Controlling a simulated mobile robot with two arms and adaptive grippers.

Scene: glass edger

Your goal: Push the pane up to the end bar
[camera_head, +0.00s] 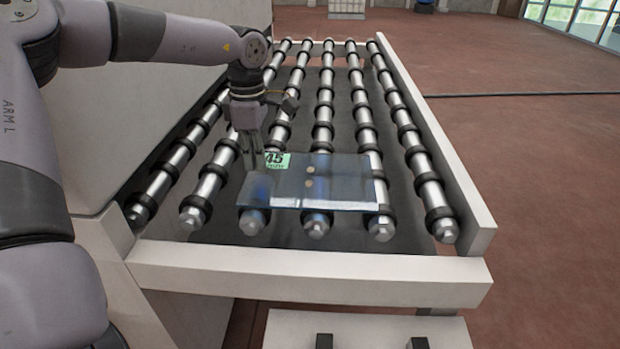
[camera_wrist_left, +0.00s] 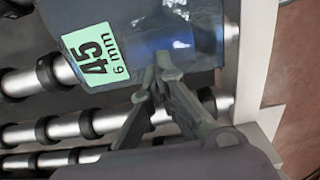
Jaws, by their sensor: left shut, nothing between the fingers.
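The glass pane (camera_head: 330,181) is a clear bluish sheet with a green "45" label (camera_head: 277,161) at its far left corner. It lies flat across several rollers near the front of the conveyor. The white bar along the right side (camera_head: 445,160), which looks like the end bar, stands apart from the pane, with the rightmost roller between them. My left gripper (camera_head: 250,166) is shut and empty, pointing down at the pane's left edge. In the left wrist view its fingertips (camera_wrist_left: 165,72) are at the pane's edge (camera_wrist_left: 195,45) beside the label; contact is unclear. My right gripper is out of view.
Rollers with black rings (camera_head: 322,110) run away from me, with dark gaps between them. A white front rail (camera_head: 310,272) crosses the near end. A pale machine body (camera_head: 140,125) stands at left. Open reddish floor (camera_head: 540,180) lies to the right.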

